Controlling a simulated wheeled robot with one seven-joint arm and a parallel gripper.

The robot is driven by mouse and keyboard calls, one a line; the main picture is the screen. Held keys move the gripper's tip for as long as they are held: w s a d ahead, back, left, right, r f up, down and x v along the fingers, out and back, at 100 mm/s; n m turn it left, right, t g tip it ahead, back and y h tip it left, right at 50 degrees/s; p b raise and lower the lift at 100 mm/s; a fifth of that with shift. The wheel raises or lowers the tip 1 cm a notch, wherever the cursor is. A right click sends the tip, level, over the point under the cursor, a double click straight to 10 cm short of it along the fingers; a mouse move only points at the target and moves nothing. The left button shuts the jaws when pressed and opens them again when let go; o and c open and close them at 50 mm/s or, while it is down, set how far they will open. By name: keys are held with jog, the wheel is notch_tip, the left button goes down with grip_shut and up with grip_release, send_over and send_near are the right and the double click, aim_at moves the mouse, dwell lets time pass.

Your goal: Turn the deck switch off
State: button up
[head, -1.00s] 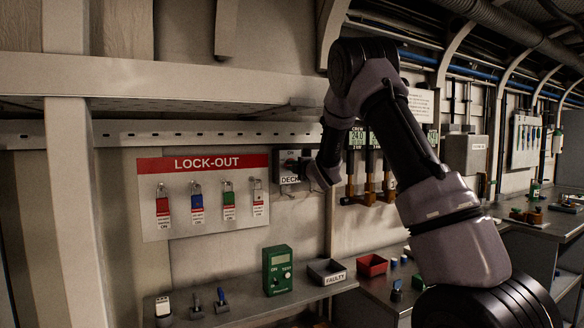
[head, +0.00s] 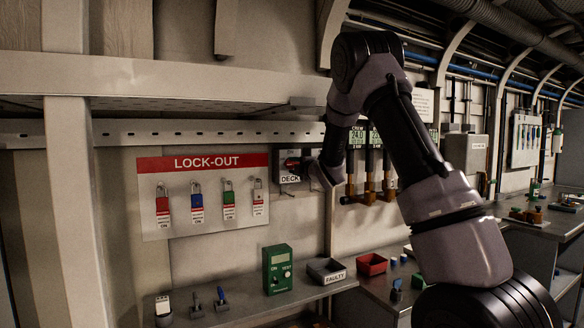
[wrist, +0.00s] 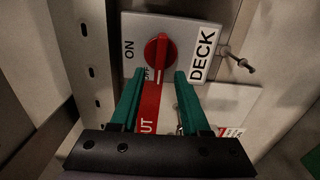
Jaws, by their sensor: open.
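The deck switch is a grey box (wrist: 187,30) with a red knob (wrist: 159,50) and a DECK label, seen close in the wrist view. The knob's white mark points down the wrist picture to the OFF lettering; ON is off to its left. My gripper (wrist: 159,75) is open, its teal fingers on either side of the knob's lower end, with gaps and nothing held. In the head view the switch box (head: 285,178) is on the wall right of the lock-out board, its red knob showing lying roughly level. There my fingers are hard to make out.
The LOCK-OUT board (head: 205,222) with hanging padlocks is left of the switch. Gauges with brass valves (head: 369,190) are just right, behind my arm. A shelf edge (head: 200,80) runs above. A bench below holds a green tester (head: 277,270) and trays.

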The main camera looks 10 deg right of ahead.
jog(key=v, duration=0.9)
jog(key=shift+s, duration=0.2)
jog(key=s+d+r+m+g+h, duration=0.2)
jog(key=s+d+r+m+h, duration=0.15)
jog(key=s+m, duration=0.3)
jog(key=s+d+r+m+g+h, duration=0.1)
jog(key=s+d+r+m+h, duration=0.15)
jog(key=s+d+m, duration=0.35)
jog(key=s+a+f+m+g+y, duration=0.1)
jog(key=s+m, duration=0.5)
jog(key=s, duration=0.8)
jog(key=s+a+f+m+g+y, duration=0.1)
jog(key=s+a+m+g, duration=0.3)
jog(key=s, duration=1.1)
jog(key=f+m+g, duration=0.1)
jog(key=m+g, duration=0.1)
jog(key=m, duration=0.1)
jog(key=shift+a+f, duration=0.15)
jog(key=shift+a, duration=0.2)
